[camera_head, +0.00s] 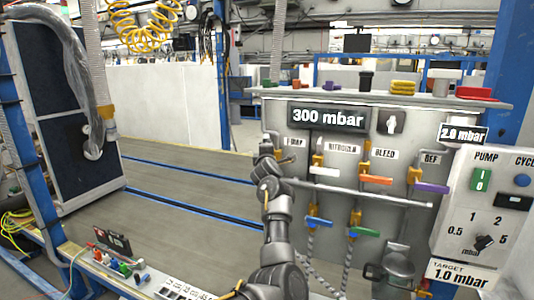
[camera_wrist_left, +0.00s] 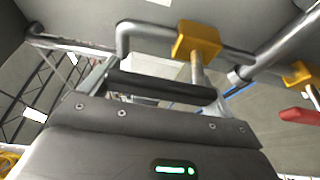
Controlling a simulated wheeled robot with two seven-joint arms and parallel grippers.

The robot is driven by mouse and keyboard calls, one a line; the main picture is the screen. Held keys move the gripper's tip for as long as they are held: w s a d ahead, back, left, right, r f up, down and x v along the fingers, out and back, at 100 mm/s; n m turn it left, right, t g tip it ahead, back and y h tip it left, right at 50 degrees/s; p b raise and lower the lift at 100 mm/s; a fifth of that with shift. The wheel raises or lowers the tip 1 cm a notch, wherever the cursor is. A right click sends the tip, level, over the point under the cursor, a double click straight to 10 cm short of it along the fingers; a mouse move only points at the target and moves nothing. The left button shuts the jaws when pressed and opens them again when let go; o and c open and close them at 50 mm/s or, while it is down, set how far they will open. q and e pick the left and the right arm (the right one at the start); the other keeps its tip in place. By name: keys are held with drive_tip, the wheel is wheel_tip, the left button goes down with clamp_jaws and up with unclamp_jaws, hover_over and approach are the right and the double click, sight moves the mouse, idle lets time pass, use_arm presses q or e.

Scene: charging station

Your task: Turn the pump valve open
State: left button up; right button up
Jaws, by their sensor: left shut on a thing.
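My left gripper (camera_head: 265,163) is at the left edge of the valve panel (camera_head: 285,118), beside a partly covered label that ends in "UMP". In the left wrist view, a yellow valve body (camera_wrist_left: 197,41) sits on a grey pipe. Its stem runs down to a black handle (camera_wrist_left: 160,86), which lies sideways across the front of my left gripper. The gripper is shut on this handle; its fingertips are hard to make out. My right gripper is not in view.
Nearby valves have a white handle (camera_head: 325,171), an orange handle (camera_head: 376,180), a blue handle (camera_head: 319,221) and a green handle (camera_head: 364,232). A control box (camera_head: 475,215) stands at right. A display (camera_head: 328,118) reads 300 mbar.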

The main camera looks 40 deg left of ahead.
use_arm(q)
drive_tip(key=o, duration=1.1)
drive_tip(key=shift+o, duration=0.2)
drive_tip(key=b+v, duration=0.3)
drive_tip(key=v, duration=0.7)
drive_tip(key=shift+s+d, duration=0.2)
drive_tip(key=shift+s, duration=0.05)
